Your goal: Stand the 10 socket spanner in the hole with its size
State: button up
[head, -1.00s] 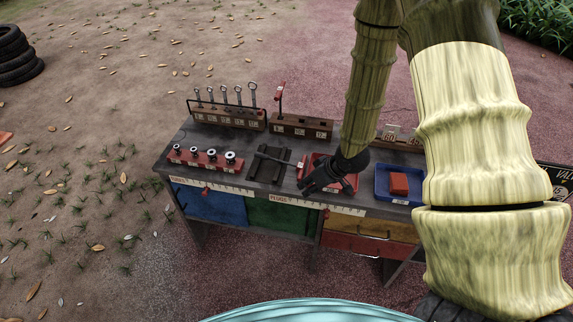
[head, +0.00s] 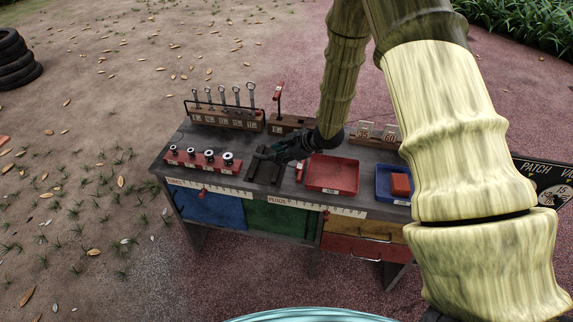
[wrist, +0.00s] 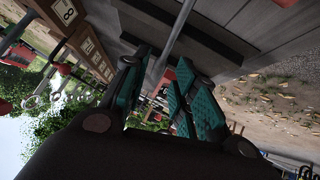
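My gripper (head: 270,152) reaches left over the bench, above the black cradle (head: 262,172). In the wrist view my gripper (wrist: 160,85) has its teal pads on either side of a grey spanner shaft (wrist: 176,35) and looks shut on it. The shaft runs out past the top edge, and its end is hidden. I cannot read a size on it. The wooden block (head: 290,122) with numbered holes stands behind the gripper, partly hidden by my arm.
A rack of several ring spanners (head: 225,118) stands at the back left. A red strip with several sockets (head: 200,160) is in front of it. A small red and white item (head: 299,171) lies beside a red tray (head: 333,175). A blue tray (head: 383,185) is at right.

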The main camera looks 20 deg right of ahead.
jog(key=shift+a+p+x, duration=0.15)
jog(key=shift+p+x, duration=0.15)
jog(key=shift+x, duration=0.8)
jog(key=shift+a+p+x, duration=0.15)
jog(key=shift+p+x, duration=0.1)
jog(key=shift+x, duration=0.8)
jog(key=shift+w+a+f, duration=0.3)
jog(key=shift+f, duration=0.1)
grip_shut()
